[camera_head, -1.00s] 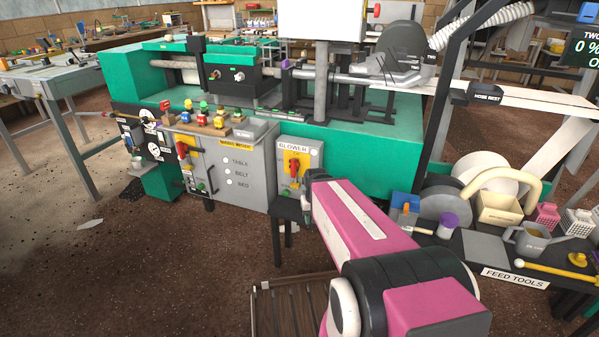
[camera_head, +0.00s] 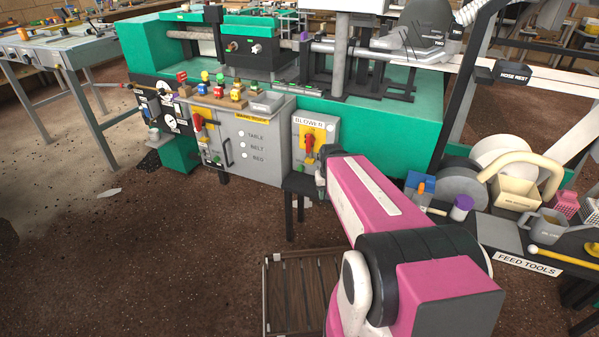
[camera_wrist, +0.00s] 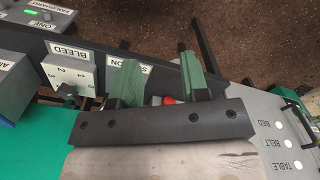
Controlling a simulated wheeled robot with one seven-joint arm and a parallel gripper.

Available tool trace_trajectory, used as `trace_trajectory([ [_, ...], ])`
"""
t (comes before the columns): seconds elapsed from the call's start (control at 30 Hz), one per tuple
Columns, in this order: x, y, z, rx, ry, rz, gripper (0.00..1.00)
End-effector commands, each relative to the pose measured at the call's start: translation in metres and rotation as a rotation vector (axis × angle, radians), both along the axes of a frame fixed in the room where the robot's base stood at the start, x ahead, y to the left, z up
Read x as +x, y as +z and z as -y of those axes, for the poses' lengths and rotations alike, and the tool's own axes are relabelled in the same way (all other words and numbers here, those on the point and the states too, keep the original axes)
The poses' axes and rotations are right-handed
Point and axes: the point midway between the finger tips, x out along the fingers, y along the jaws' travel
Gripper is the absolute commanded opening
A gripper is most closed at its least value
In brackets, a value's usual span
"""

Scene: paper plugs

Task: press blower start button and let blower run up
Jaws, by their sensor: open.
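The blower box (camera_head: 301,128) is a grey panel labelled BLOWER on the front of the green machine. It carries a red handle (camera_head: 309,143) on a yellow plate. Its lower part is partly covered by my pink arm, and I cannot make out the start button clearly. My gripper is mostly hidden behind the arm in the head view. In the wrist view my gripper (camera_wrist: 160,84) shows two green fingers spread apart, with nothing held between them. A small red part (camera_wrist: 168,100) shows between the finger bases; I cannot tell what it belongs to.
The grey cabinet (camera_head: 262,133) labelled TABLE, BELT and BED stands left of the blower box. A BLEED dial (camera_wrist: 70,75) is left of the fingers in the wrist view. A slatted wooden pallet (camera_head: 268,300) lies on the floor. The FEED TOOLS bench (camera_head: 497,232) is at right.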

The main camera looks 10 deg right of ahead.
Motion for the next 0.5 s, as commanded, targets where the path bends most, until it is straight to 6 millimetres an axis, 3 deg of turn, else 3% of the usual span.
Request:
trace_trajectory([
  [0.03, 0.0000, 0.0000, 0.0000, 0.000, 0.000, 0.000, 0.25],
  [0.1, 0.0000, 0.0000, 0.0000, 0.000, 0.000, 0.000, 0.02],
  [0.13, 0.0000, 0.0000, 0.0000, 0.000, 0.000, 0.000, 0.00],
  [0.5, 0.0000, 0.0000, 0.0000, 0.000, 0.000, 0.000, 0.00],
])
